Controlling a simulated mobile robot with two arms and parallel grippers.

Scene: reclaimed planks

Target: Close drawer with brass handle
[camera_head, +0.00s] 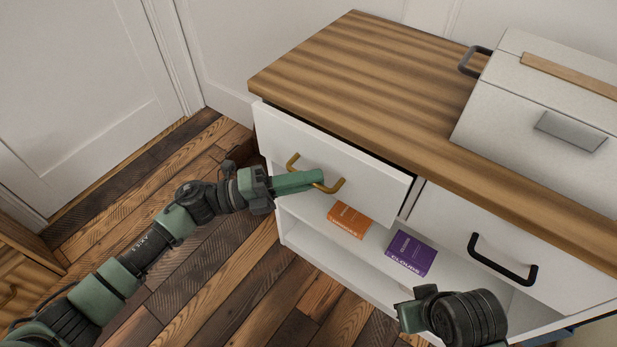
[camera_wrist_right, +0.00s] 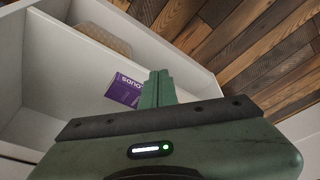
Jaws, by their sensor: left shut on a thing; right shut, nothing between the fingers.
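The white drawer (camera_head: 345,150) with the brass handle (camera_head: 332,186) is at the left of the cabinet. Its front stands a little forward of the cabinet body, with a dark gap under the wooden top. My left gripper (camera_head: 305,180) is shut on the brass handle, its green fingers across the middle of the bar. My right gripper is at the lower right of the head view, where its fingers are hard to make out. In the right wrist view my right gripper (camera_wrist_right: 157,88) has its fingers together and empty, in front of the open shelf.
A second drawer with a black handle (camera_head: 502,262) is to the right. An orange box (camera_head: 347,220) and a purple box (camera_head: 410,253) sit on the open shelf below. A white bread-bin-like box (camera_head: 540,120) stands on the wooden top (camera_head: 350,70). Plank floor is clear at left.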

